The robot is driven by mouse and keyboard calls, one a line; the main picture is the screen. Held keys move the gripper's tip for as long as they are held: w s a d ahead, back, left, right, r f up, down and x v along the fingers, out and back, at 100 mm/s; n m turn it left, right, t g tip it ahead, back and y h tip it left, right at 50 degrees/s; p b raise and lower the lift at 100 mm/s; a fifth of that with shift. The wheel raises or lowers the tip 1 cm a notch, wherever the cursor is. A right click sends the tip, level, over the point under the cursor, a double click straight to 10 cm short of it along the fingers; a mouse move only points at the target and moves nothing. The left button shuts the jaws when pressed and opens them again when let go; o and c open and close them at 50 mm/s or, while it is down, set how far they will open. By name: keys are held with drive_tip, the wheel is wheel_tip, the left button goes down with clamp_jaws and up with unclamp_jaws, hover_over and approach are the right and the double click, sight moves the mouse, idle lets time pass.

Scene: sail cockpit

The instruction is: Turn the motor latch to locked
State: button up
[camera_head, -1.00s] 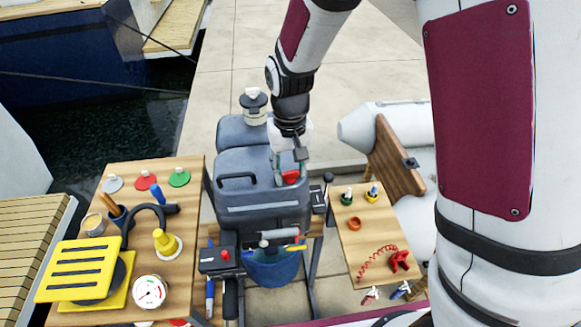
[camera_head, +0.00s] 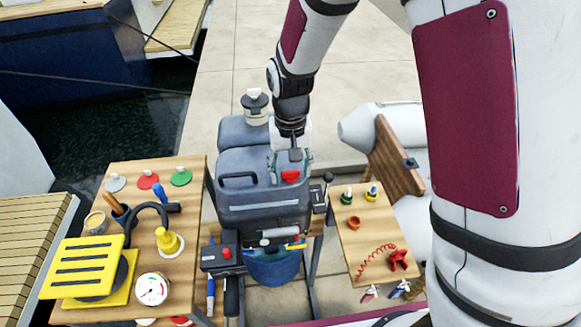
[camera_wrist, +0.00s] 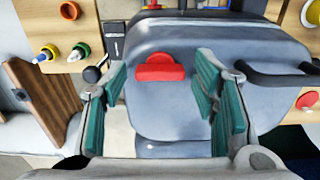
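The motor (camera_head: 262,208) is a grey outboard with a black carry handle, in the middle of the head view. Its red latch (camera_head: 291,176) sits on the top cover, toward the right. In the wrist view the latch (camera_wrist: 160,72) is a red bar lying across the picture, with a rounded red part behind it. My gripper (camera_head: 290,162) is above the cover at the latch. In the wrist view my gripper (camera_wrist: 163,84) is open and empty, with one green-padded finger on each side of the latch and gaps between. I cannot tell the fingertips' exact height.
A wooden table (camera_head: 196,222) on the left carries a yellow pad, a gauge and tools. A smaller wooden table (camera_head: 378,228) on the right holds capped bottles and a red coiled cord. A black-knobbed lever (camera_head: 328,178) stands close right of the motor.

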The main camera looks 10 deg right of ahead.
sight(291, 171)
drive_tip(key=shift+r, duration=0.15)
wheel_tip(291, 171, up, 12)
idle(0.7)
drive_tip(key=s+d+r+t, duration=0.2)
drive_tip(key=s+d+r, duration=0.4)
drive_tip(key=s, duration=0.3)
drive_tip(key=s+d+r+t, duration=0.3)
drive_tip(key=s+d+r, duration=0.3)
drive_tip(key=s, duration=0.4)
drive_tip(key=shift+s+d+r+t, duration=0.25)
drive_tip(key=shift+d+r+t, duration=0.1)
drive_tip(key=shift+r, duration=0.2)
